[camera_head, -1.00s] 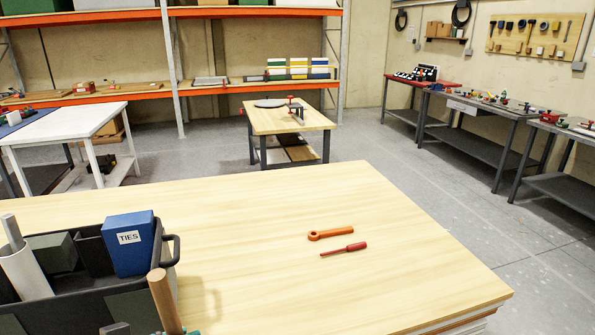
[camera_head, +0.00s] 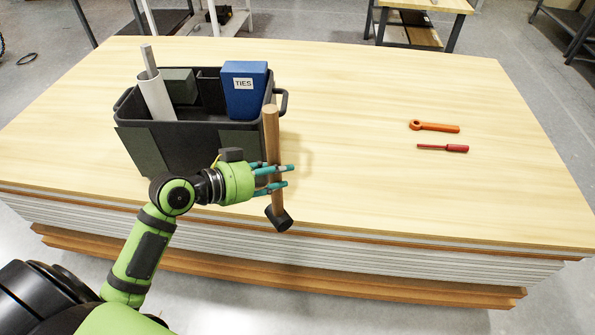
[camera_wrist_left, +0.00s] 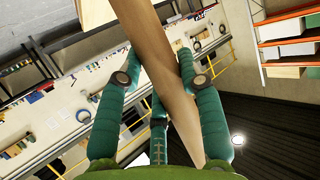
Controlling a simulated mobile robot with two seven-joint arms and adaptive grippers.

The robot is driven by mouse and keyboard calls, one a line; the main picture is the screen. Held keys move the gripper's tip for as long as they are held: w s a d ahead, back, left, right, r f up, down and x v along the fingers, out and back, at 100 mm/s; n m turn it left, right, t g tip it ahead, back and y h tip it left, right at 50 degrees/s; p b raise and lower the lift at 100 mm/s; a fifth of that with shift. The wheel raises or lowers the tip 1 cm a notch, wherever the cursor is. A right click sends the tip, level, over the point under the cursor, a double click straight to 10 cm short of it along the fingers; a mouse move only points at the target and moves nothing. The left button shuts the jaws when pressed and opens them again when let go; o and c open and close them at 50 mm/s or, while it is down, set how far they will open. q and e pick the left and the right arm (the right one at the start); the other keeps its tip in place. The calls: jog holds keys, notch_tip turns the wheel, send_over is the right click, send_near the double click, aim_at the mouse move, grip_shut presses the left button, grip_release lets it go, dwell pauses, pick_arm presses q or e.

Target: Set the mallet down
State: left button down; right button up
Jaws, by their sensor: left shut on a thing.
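The mallet has a light wooden handle (camera_head: 271,140) and a dark head (camera_head: 279,218). My left gripper (camera_head: 284,180) is shut on the handle and holds the mallet nearly upright, head down. The head shows in front of the board stack's near edge; whether it touches anything I cannot tell. In the left wrist view the handle (camera_wrist_left: 160,60) runs between the teal fingers of my left gripper (camera_wrist_left: 160,85). The pale wooden top (camera_head: 350,90) of the board stack lies behind and to the right. My right gripper is not in view.
A black tote (camera_head: 185,145) stands left of the mallet, holding a blue TIES box (camera_head: 244,88) and a white tube (camera_head: 157,97). An orange wrench (camera_head: 435,127) and a red screwdriver (camera_head: 443,148) lie on the right. The top between mallet and tools is clear.

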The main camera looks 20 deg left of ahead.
pick_arm(q)
jog(key=w+a+f+n+t+y+p, duration=0.25)
jog(key=w+n+y+p, duration=0.25)
jog(key=w+n+y, duration=0.3)
jog(key=w+d+r+n+y+p, duration=0.1)
jog(key=w+d+r+y+p, duration=0.1)
jog(key=w+d, duration=0.4)
jog(key=shift+w+r+p, duration=0.4)
jog(key=shift+r+p, duration=0.25)
jog(key=shift+p, duration=0.2)
jog(key=shift+g, duration=0.25)
